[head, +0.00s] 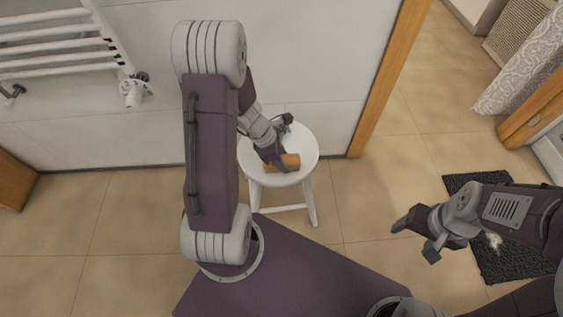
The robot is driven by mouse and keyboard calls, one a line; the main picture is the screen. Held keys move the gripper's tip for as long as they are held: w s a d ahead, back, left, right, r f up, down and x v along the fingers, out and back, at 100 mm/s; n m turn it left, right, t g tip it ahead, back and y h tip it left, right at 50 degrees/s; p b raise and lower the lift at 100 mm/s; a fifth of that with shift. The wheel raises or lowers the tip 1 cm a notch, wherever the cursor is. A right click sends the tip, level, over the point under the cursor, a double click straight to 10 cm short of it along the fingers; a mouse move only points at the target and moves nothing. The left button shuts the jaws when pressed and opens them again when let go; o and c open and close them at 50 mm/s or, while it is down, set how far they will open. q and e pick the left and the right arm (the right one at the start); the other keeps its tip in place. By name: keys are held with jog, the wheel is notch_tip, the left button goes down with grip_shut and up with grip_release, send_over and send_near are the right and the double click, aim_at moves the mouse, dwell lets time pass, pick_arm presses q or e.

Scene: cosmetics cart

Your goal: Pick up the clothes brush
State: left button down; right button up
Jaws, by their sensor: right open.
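The clothes brush, an orange-brown block (291,161), lies at the white round stool's seat (304,142) in the head view. My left gripper (280,166) is down at the brush, with its fingers at the brush's near side and left end. The gripper hides part of the brush, and whether its fingers are closed on it cannot be told. My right gripper (415,242) is open and empty, held over the floor to the right of the stool and well apart from it.
A white towel radiator (55,42) with a valve is on the wall at the upper left. A wooden door frame (388,80) stands right of the stool. A dark mat (510,262) lies under my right arm. Tiled floor between stool and mat is clear.

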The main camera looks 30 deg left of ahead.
aim_at(289, 158)
pick_arm(q)
notch_tip(289, 158, up, 6)
jog(key=p, duration=0.4)
jog(key=shift+f+p, duration=0.25)
jog(key=shift+p, duration=0.05)
jog(key=d+r+p, duration=0.4)
jog(key=d+r, duration=0.2)
jog(key=d, duration=0.5)
jog(key=shift+d, duration=0.4)
